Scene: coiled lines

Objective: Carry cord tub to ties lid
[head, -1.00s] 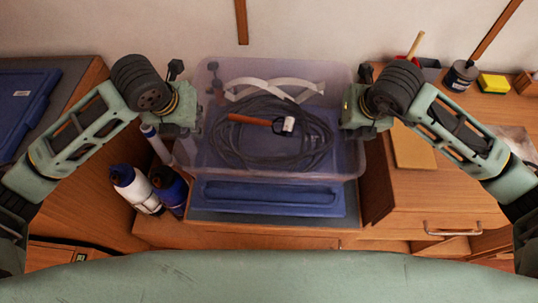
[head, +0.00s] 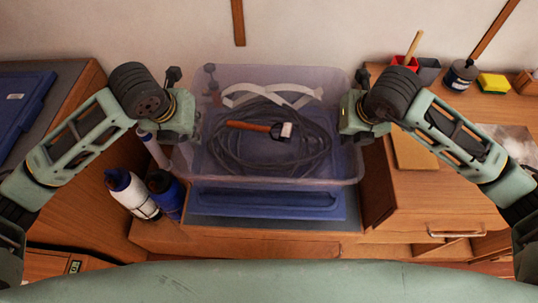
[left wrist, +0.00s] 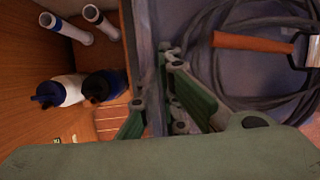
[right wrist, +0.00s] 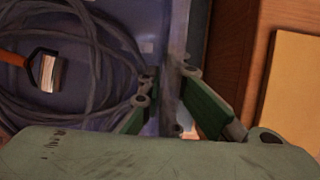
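The cord tub (head: 275,182) is a clear plastic bin holding a coiled dark cord (head: 225,160), an orange-handled tool (head: 250,126) and white strips (head: 285,84). My left gripper (head: 184,128) is at its left wall; in the left wrist view (left wrist: 168,75) the fingers straddle that wall and look closed on it. My right gripper (head: 357,128) grips the right wall likewise, seen in the right wrist view (right wrist: 165,88). A blue lid (head: 265,200) shows below and in front of the tub; another blue lid (head: 20,98) lies at far left. Which is the ties lid, I cannot tell.
A white bottle (head: 131,194) and a blue bottle (head: 167,196) stand left of the tub, below my left arm. A tan board (head: 413,150) lies right. Red and dark cups, a jar (head: 461,75) and a yellow sponge (head: 493,84) stand back right. The wall is behind.

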